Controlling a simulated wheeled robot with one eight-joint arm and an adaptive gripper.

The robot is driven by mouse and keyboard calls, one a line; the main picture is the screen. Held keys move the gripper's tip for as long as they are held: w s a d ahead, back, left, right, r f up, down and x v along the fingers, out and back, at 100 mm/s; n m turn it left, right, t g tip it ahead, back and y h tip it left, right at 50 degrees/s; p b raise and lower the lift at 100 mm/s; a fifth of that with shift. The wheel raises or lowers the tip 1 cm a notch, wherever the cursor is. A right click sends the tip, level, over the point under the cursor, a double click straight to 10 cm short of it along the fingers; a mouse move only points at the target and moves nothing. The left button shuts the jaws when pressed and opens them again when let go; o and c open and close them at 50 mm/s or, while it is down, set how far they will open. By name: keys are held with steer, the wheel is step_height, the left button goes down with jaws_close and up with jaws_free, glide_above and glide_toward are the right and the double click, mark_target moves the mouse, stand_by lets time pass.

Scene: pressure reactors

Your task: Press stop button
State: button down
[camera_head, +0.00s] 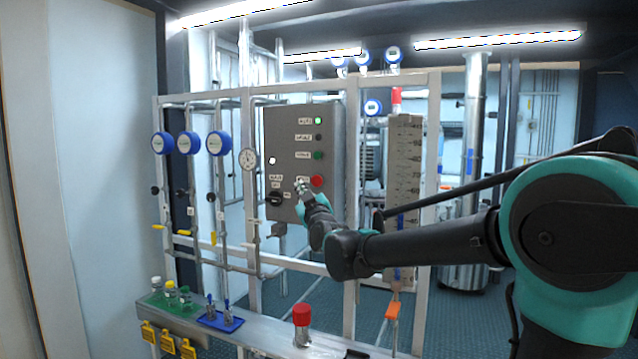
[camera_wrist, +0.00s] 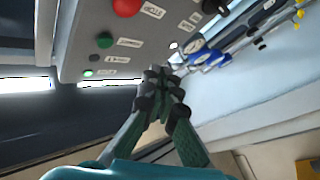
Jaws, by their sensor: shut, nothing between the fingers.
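A grey control box (camera_head: 290,140) is fixed to the white frame. A red button (camera_head: 317,182) sits at its lower right; it also shows in the wrist view, at the top edge and partly cut off (camera_wrist: 126,7). My gripper (camera_head: 303,187) is shut and empty, in front of the lower part of the box, just left of the red button in the head view. In the wrist view my gripper's closed fingertips (camera_wrist: 161,78) appear below the red button, apart from it in the picture. I cannot tell how far the tips are from the panel.
A green button (camera_head: 319,155) and a lit green lamp (camera_head: 318,121) sit above the red button. A black rotary knob (camera_head: 273,199) is at the box's lower left. A gauge (camera_head: 248,158) hangs to its left. A shelf (camera_head: 262,335) with bottles and a red-capped vessel (camera_head: 302,318) stands below.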

steer(key=shift+w, duration=0.15)
glide_toward(313, 184)
steer(key=shift+w+a+r, duration=0.8)
steer(key=shift+w+r, duration=0.1)
steer(key=shift+w, duration=0.2)
steer(key=shift+w+a+r, duration=0.85)
steer(key=shift+w+r, duration=0.1)
steer(key=shift+w, duration=0.1)
steer(key=shift+w, duration=0.15)
steer(key=shift+w+d, duration=0.1)
steer(key=shift+w, duration=0.15)
steer(key=shift+w+d, duration=0.2)
steer(key=shift+w, duration=0.3)
stand_by(0.5)
steer(key=shift+s, duration=0.1)
steer(key=shift+s+a, duration=0.3)
steer(key=shift+s, duration=0.5)
steer(key=shift+s, duration=0.1)
